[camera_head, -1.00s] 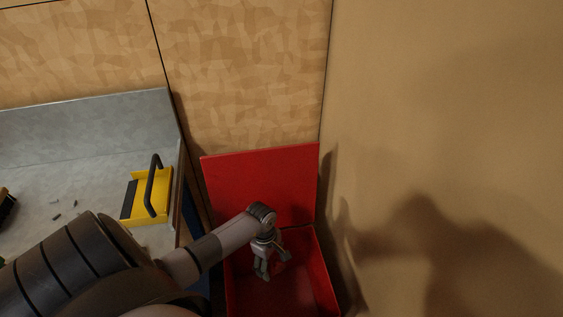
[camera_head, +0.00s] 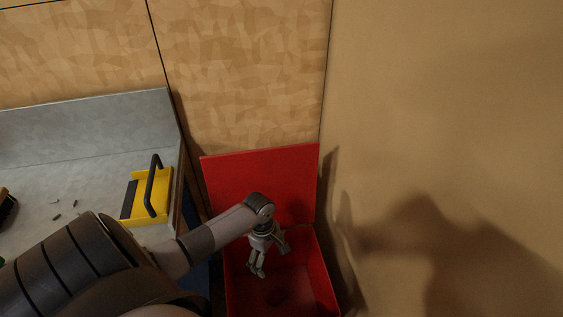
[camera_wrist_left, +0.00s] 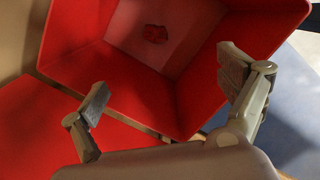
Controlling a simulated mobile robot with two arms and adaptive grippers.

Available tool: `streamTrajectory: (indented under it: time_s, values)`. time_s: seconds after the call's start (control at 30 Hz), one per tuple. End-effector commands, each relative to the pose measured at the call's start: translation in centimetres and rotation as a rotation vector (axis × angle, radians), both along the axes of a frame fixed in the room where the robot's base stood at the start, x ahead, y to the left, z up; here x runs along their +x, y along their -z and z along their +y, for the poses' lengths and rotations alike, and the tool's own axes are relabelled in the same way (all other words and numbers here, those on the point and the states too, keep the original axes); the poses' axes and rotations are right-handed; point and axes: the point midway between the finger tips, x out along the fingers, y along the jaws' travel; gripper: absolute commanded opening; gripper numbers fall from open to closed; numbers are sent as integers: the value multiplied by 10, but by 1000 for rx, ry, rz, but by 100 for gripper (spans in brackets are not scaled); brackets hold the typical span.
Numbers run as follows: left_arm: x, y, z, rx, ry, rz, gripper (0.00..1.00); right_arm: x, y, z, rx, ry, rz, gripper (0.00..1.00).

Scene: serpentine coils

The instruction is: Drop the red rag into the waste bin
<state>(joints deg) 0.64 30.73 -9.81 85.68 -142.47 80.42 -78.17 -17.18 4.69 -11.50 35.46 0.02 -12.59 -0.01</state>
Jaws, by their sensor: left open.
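The waste bin (camera_head: 319,269) is a red open box with its lid (camera_head: 255,180) raised against the wall. My left gripper (camera_head: 271,262) is over the bin's opening, pointing down, with its fingers spread and nothing between them. In the left wrist view the bin (camera_wrist_left: 150,98) lies beyond the open fingers of the left gripper (camera_wrist_left: 165,72). The red rag (camera_wrist_left: 154,34) shows there as a small crumpled dark red patch on the bin's floor, apart from the fingers. In the head view the rag is hard to tell from the red floor. My right gripper is not in view.
A grey workbench (camera_head: 65,175) stands left of the bin, with a yellow dustpan-like tool (camera_head: 152,197) with a black handle on it. Several small dark scraps (camera_head: 57,217) lie on the bench. A plain wall (camera_head: 450,130) rises close on the bin's right.

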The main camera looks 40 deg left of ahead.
Motion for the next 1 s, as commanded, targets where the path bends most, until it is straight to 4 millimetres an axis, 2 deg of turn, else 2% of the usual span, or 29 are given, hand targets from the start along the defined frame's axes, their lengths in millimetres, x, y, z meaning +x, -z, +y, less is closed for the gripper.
streamTrajectory:
  time_s: [0.03, 0.2, 0.4, 0.6, 1.0]
  values:
    - [1, -12, 4, 6, 3, -5, 94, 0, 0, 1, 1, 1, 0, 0]
    - [0, -49, 8, 4, 2, -4, 94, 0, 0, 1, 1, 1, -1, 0]
    - [-1, -77, 10, 2, 1, -1, 94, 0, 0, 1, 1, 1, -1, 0]
    - [-1, -85, 10, 0, 0, 0, 94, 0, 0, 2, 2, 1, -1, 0]
    - [-1, -85, 10, 0, 0, 0, 94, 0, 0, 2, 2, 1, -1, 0]
